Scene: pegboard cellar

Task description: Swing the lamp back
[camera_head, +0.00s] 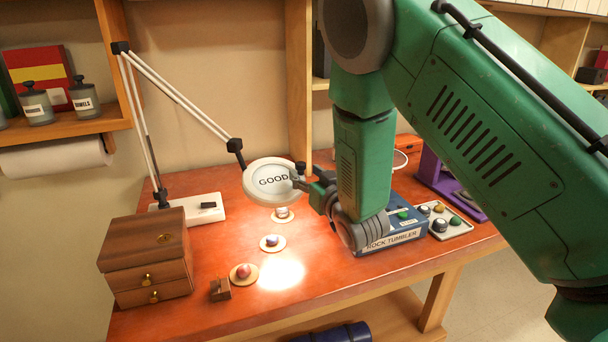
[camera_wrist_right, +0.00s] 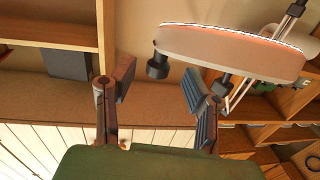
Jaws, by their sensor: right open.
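The lamp has a round white head (camera_head: 258,194) with a lens showing the word "GOOD". It hangs over the table on a jointed white arm (camera_head: 180,95) that rises from a white base (camera_head: 204,208) at the back left. My right gripper (camera_head: 302,180) is at the right edge of the head. In the right wrist view the head (camera_wrist_right: 235,48) fills the upper right, with a dark knob (camera_wrist_right: 157,66) between and beyond the two open fingers (camera_wrist_right: 160,92). I cannot tell whether the fingers touch it. My left gripper is not in view.
A wooden drawer box (camera_head: 146,262) stands at the table's left. Stones on round discs (camera_head: 243,273) and a small brown block (camera_head: 220,290) lie in front. A blue rock tumbler (camera_head: 393,238) and a tray of stones (camera_head: 440,220) are at right. Shelves line the wall.

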